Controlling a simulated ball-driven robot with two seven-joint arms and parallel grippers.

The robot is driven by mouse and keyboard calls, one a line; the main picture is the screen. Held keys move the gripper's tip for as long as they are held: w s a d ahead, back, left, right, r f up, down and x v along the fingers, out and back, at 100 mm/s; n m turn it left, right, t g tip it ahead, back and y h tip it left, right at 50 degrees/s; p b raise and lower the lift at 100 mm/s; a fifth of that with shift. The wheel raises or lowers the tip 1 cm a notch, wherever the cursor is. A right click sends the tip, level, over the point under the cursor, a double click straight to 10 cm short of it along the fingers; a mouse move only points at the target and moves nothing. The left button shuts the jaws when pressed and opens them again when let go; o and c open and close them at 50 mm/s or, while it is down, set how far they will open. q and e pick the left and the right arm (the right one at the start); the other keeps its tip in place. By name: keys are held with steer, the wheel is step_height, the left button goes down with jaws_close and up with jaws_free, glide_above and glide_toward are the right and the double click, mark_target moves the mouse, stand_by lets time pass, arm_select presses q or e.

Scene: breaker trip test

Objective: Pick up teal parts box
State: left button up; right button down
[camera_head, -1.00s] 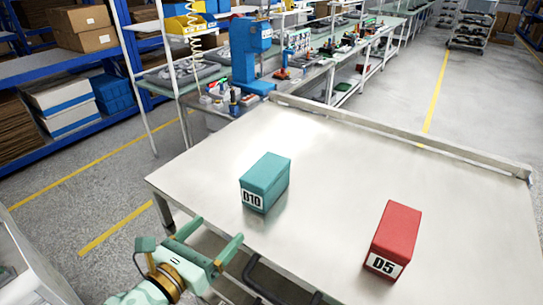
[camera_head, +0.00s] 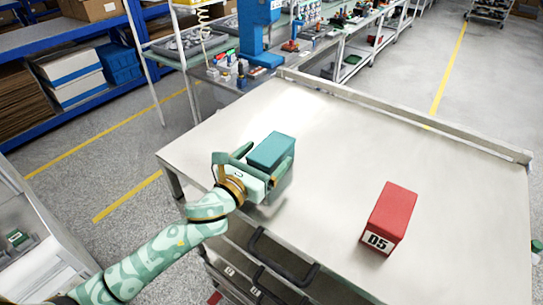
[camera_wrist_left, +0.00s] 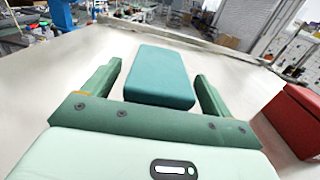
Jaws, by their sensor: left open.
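The teal parts box (camera_head: 271,149) stands on the pale workbench top (camera_head: 330,160) near its left edge. My left gripper (camera_head: 262,162) is open at the box, with one finger on each side of it. In the left wrist view the teal box (camera_wrist_left: 160,76) lies between and ahead of the two fingertips (camera_wrist_left: 158,75), with gaps visible on both sides. The box's D10 label is hidden behind my gripper in the head view. My right gripper is not in view.
A red box (camera_head: 391,214) labelled D5 stands on the bench to the right; it also shows in the left wrist view (camera_wrist_left: 297,118). A raised rail (camera_head: 400,116) runs along the far bench edge. The bench between the boxes is clear.

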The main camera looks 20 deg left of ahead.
arm_select(q)
steer(key=shift+x, duration=1.05)
steer(key=shift+s, duration=0.15)
steer(key=c, duration=1.3)
steer(key=shift+o, duration=0.2)
